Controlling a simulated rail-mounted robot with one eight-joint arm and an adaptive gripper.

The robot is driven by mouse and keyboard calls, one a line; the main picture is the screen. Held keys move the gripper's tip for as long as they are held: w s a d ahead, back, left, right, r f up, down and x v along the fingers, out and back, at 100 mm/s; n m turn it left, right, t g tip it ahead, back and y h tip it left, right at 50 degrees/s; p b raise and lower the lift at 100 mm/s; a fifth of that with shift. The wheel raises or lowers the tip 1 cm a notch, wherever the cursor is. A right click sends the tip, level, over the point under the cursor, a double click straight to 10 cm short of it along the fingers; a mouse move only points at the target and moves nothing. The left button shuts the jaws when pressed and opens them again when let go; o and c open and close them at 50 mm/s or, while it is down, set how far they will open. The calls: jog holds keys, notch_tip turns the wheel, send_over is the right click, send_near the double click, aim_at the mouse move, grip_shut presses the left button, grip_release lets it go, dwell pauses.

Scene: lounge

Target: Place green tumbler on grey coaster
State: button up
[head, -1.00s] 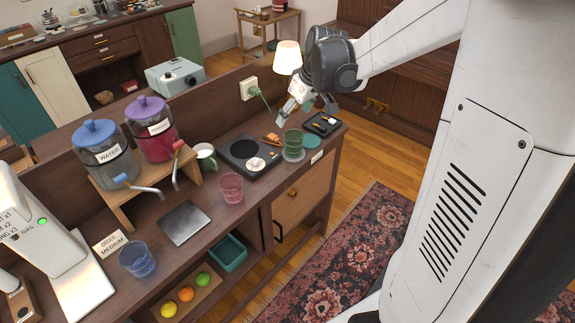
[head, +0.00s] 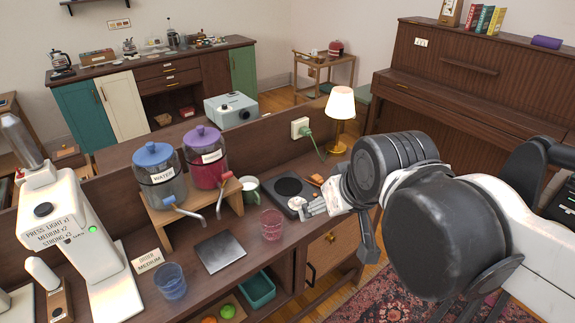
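My gripper (head: 314,206) is above the right end of the counter, with its pale fingertips pointing left, near the dark hot plate. My arm and gripper cover the counter area behind them. The green tumbler and the grey coaster are not visible now; in the earlier head view the tumbler stood on a greyish disc there, beside a green coaster. I cannot see whether the fingers are open or shut, or whether they hold anything.
A black hot plate (head: 288,187) sits left of my gripper. A pink tumbler (head: 271,226), a blue tumbler (head: 171,282), a green-and-white mug (head: 248,189) and a grey plate (head: 219,251) stand on the counter (head: 190,225). A lit lamp (head: 340,105) stands behind my gripper.

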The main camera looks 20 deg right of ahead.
jog(key=shift+s+a+f, duration=0.2)
jog(key=shift+s, duration=0.4)
jog(key=shift+s+a+f, duration=0.15)
jog(key=shift+s+a, duration=0.05)
jog(key=shift+s, duration=0.35)
notch_tip(320, 180, down, 4)
jog(key=b, duration=0.3)
jog(key=shift+r+b, duration=0.15)
jog(key=shift+b, duration=0.2)
